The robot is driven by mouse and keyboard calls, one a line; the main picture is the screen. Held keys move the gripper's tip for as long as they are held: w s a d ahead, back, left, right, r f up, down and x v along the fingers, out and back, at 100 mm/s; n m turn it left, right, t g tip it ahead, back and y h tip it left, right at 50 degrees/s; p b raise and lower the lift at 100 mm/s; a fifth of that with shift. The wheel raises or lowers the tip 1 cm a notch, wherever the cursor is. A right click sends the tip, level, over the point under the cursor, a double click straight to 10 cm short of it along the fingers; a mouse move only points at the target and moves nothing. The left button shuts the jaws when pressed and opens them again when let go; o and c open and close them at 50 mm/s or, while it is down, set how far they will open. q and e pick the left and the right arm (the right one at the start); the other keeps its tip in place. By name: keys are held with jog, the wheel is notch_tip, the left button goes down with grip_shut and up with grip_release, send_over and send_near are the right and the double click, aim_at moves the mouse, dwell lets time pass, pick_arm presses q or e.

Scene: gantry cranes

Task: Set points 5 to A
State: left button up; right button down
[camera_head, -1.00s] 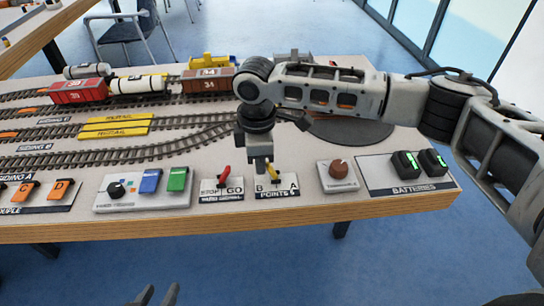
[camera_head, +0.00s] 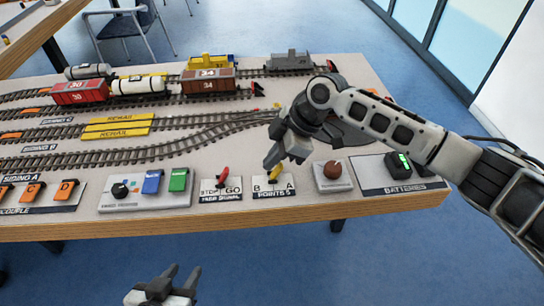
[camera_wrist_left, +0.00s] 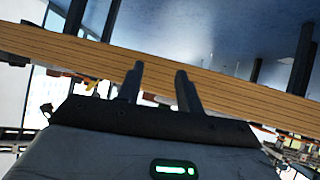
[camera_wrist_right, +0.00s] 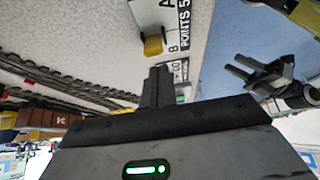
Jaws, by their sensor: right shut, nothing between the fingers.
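The POINTS 5 switch (camera_head: 273,193) sits near the table's front edge, with B on its left and A on its right. Its yellow lever (camera_head: 273,178) appears to lean towards B. In the right wrist view the lever (camera_wrist_right: 153,46) shows beside the B label, ahead of my fingers. My right gripper (camera_head: 272,163) is shut and empty, just above and behind the switch, with a gap to the lever in the right wrist view (camera_wrist_right: 158,70). My left gripper (camera_head: 184,270) is open and empty, in front of the table, below its edge.
The red YARD SIGNAL lever (camera_head: 223,174) stands left of the switch. A brown knob (camera_head: 333,169) and the batteries panel (camera_head: 400,187) are to its right. Blue (camera_head: 152,182) and green (camera_head: 178,180) switches lie further left. Tracks with wagons (camera_head: 80,92) fill the back.

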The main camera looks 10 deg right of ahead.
jog(key=shift+r+p, duration=0.6)
jog(key=shift+r, duration=0.1)
jog(key=a+r+p, duration=0.3)
jog(key=d+r+b, duration=0.1)
jog(key=d+r, duration=0.4)
jog(key=d, duration=0.2)
jog(key=shift+r, duration=0.3)
jog(key=shift+s+a, duration=0.1)
